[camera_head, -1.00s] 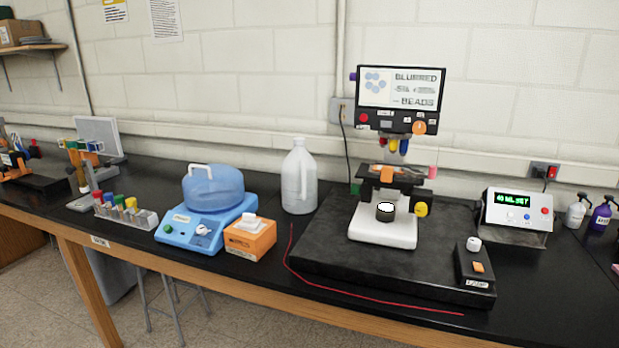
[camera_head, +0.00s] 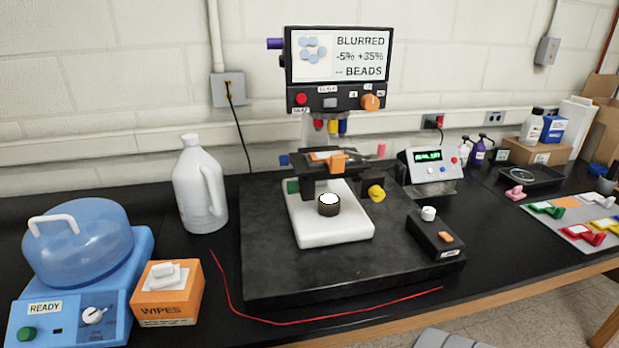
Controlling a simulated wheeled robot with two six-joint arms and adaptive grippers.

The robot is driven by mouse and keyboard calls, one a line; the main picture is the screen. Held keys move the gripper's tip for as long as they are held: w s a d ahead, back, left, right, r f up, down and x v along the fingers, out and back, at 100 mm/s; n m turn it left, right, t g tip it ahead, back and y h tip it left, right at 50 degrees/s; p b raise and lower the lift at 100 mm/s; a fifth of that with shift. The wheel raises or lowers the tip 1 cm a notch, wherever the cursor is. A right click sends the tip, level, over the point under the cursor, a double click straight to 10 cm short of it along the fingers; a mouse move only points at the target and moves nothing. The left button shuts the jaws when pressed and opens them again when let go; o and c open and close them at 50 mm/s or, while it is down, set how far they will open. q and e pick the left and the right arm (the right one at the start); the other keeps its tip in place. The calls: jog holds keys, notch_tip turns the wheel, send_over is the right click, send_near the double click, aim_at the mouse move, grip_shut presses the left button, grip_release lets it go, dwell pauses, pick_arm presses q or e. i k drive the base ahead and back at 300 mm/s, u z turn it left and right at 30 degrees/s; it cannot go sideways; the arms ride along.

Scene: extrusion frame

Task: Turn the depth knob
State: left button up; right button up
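A microscope stands on a black slab (camera_head: 270,270), with a screen (camera_head: 335,58) above it reading "BLURRED -5% +35% -- BEADS". An orange knob (camera_head: 371,102) sits at the right of the panel under the screen. A yellow knob (camera_head: 376,193) is at the right side of the microscope's white base (camera_head: 340,228). A white knob (camera_head: 428,213) tops a small black box (camera_head: 434,236) at the slab's right. The small labels are too blurred to tell which is the depth knob.
A white jug (camera_head: 200,185), an orange wipes box (camera_head: 166,295) and a blue centrifuge (camera_head: 78,250) stand left. A red cord (camera_head: 330,318) lies along the slab's front. A green-display controller (camera_head: 431,170) stands right; coloured items on a mat (camera_head: 561,225) lie farther right.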

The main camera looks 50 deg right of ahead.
aim_at(293, 187)
jog(key=z, duration=0.95)
jog(key=i, duration=0.85)
jog(key=z, duration=0.8)
jog(key=k, duration=0.5)
jog(key=u, duration=0.05)
